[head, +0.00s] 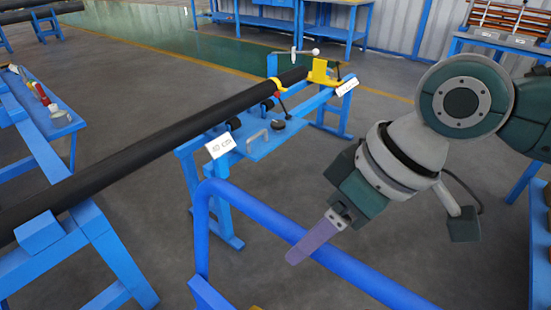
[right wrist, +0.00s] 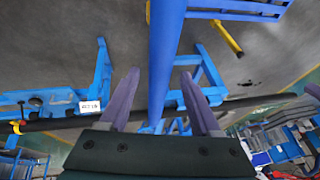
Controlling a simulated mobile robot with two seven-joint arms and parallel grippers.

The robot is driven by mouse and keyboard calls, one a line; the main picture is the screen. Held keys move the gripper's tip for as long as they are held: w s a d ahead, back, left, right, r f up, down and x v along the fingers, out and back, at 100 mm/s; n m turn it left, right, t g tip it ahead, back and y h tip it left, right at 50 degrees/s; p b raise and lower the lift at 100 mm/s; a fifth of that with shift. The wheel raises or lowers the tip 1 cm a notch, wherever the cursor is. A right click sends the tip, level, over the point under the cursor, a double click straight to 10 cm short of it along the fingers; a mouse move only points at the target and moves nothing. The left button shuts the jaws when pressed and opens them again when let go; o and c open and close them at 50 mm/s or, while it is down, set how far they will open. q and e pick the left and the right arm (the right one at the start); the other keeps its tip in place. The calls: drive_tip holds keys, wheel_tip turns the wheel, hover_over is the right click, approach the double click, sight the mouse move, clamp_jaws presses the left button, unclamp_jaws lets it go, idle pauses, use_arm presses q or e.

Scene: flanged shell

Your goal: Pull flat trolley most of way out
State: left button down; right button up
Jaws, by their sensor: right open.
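The flat trolley shows as a blue tubular push handle (head: 255,212) at the bottom middle of the head view; its deck is mostly out of frame. My right gripper (head: 298,254) points down at the handle's top bar, with a purple finger in front of it. In the right wrist view the blue bar (right wrist: 166,60) runs lengthwise between the two spread purple fingers of the gripper (right wrist: 160,84). There is a gap on each side, so the gripper is open and not closed on the bar. My left gripper is not in view.
A long black pipe (head: 150,138) lies across blue stands (head: 85,235) left of and behind the handle. A blue bench (head: 265,140) with white labels and yellow clamps stands behind. More blue tables line the right edge and back wall. Grey floor lies open between.

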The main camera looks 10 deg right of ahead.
clamp_jaws()
idle(0.6)
idle(0.9)
